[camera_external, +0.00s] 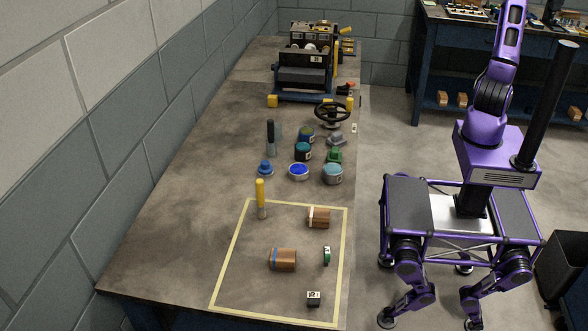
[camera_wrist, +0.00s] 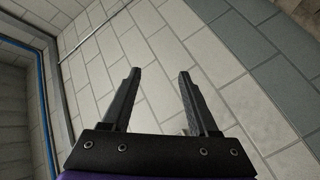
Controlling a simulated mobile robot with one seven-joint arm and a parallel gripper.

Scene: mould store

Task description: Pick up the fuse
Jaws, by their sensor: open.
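My gripper (camera_wrist: 160,72) is open and empty in the wrist view, with its two dark fingers apart in front of a block wall. In the external view my arm rises past the top edge, so the gripper is hidden there. No thing is clearly recognisable as the fuse. Inside the yellow tape outline on the workbench lie a brown cylinder with a pale band (camera_external: 319,218), a brown cylinder with a blue band (camera_external: 283,260), a small green-edged piece (camera_external: 326,256) and a small black block with a white label (camera_external: 313,298). My gripper is away from them all.
A wall borders the workbench (camera_external: 170,240) on the left. Its left part is bare.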

